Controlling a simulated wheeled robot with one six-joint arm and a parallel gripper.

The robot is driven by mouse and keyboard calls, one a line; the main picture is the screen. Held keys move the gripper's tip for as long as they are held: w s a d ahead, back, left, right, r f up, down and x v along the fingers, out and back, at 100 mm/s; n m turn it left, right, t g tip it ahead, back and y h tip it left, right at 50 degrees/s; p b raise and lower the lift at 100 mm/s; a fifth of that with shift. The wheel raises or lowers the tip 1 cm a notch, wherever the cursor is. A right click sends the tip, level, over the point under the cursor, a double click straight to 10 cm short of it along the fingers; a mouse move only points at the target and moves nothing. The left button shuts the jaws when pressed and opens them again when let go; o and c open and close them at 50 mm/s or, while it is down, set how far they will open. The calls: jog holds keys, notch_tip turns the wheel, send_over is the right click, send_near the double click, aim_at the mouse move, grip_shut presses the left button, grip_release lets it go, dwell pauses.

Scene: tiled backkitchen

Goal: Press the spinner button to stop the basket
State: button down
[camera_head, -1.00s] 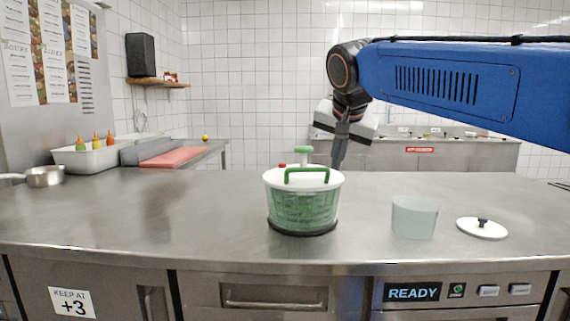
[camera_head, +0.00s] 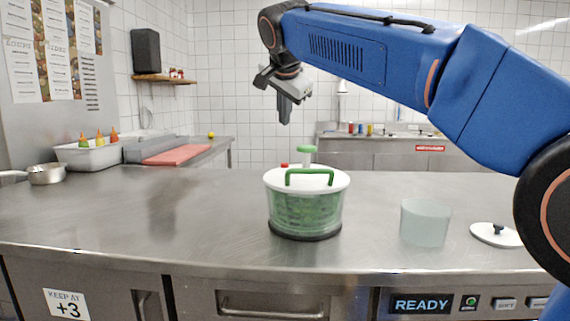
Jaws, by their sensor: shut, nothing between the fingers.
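The salad spinner (camera_head: 306,213) stands upright on the steel counter, with a clear bowl, a green basket inside, a white lid and a green handle (camera_head: 309,178). A green knob (camera_head: 307,151) rises at the back of the lid. A small red button (camera_head: 284,166) shows at the lid's back left edge. My gripper (camera_head: 284,120) is shut and empty, pointing down in the air above the red button in the picture. A clear gap shows between its tip and the lid. Whether the basket is turning I cannot tell.
A frosted tub (camera_head: 425,223) and a white lid with a black knob (camera_head: 496,234) stand right of the spinner. A metal pan (camera_head: 46,174) and a white bin (camera_head: 88,154) with bottles are at the far left. The counter left of the spinner is clear.

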jog(key=shift+f, duration=0.15)
jog(key=shift+f, duration=4.25)
jog(key=shift+f, duration=0.15)
jog(key=shift+f, duration=0.3)
jog(key=shift+f, duration=0.5)
jog(key=shift+r, duration=0.95)
jog(key=shift+r, duration=2.5)
